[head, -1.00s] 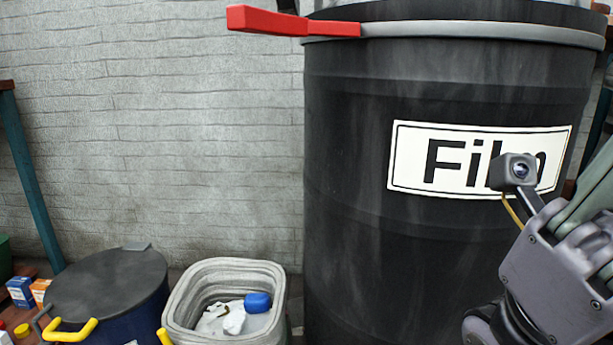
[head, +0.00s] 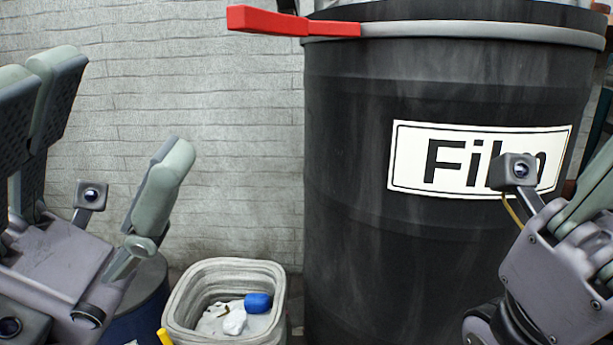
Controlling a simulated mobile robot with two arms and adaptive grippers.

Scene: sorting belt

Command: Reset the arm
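My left gripper (head: 112,115) is raised at the left of the head view, its fingers spread wide and pointing up, with nothing between them. My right gripper (head: 590,205) is at the right edge, in front of the black drum. Only its wrist, a small camera and part of a finger show; its fingertips are outside the picture, so its opening cannot be judged.
A large black drum (head: 400,260) labelled "Film", with a red-handled clamp ring (head: 268,20), fills the right side. A grey bin (head: 187,318) holding white scraps and a blue item (head: 258,303) stands at lower centre. A dark-lidded blue drum (head: 150,300) is partly behind my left gripper.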

